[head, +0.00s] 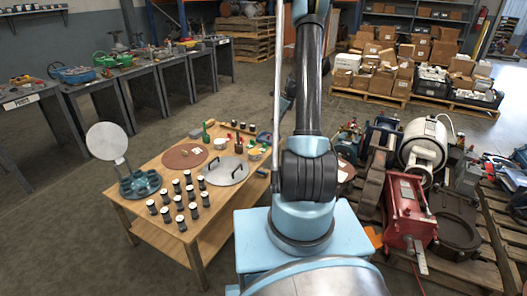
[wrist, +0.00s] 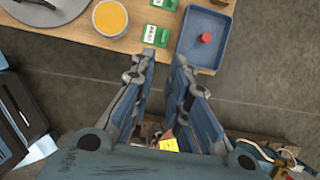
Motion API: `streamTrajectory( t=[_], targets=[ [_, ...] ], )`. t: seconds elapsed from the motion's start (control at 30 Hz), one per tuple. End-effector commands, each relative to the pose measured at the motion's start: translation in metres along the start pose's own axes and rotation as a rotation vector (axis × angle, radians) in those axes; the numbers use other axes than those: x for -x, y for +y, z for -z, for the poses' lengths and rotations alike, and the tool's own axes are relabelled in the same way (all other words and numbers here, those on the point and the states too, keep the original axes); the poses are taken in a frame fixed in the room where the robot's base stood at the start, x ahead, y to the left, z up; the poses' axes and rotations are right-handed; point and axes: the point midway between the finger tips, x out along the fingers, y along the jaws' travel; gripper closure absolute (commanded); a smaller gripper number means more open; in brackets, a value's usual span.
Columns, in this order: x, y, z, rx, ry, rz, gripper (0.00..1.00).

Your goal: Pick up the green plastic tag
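A green plastic tag (wrist: 156,35) with a white label lies flat near the edge of the wooden table (wrist: 140,46) in the wrist view. A second green tag (wrist: 165,4) with a white patch lies farther up, partly cut by the frame's top edge. My gripper (wrist: 165,56) is open and empty, its two fingers apart. In the picture its fingertips are just below the nearer tag, the left one closest. I cannot tell their height above the table.
A blue tray (wrist: 184,38) with a red object (wrist: 206,38) lies close to the nearer tag's right. A cup with yellow content (wrist: 110,17) stands to its left, near a grey round plate (wrist: 45,12). Beyond the table edge is grey floor (wrist: 270,90).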

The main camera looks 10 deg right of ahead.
Motion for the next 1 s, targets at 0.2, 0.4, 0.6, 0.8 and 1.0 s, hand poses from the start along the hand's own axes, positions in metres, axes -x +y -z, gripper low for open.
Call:
streamTrajectory(
  t=[0.2,0.4,0.6,0.8,1.0],
  targets=[
    [-0.017,-0.006,0.002,-0.037,-0.005,-0.002,0.84],
    [-0.045,-0.007,0.002,-0.037,-0.005,-0.002,0.84],
    [-0.075,-0.006,0.002,-0.035,-0.005,-0.002,0.84],
    [-0.104,-0.006,0.002,-0.035,-0.005,-0.002,0.84],
    [-0.126,-0.006,0.001,-0.036,-0.005,-0.001,0.84]
  ],
)
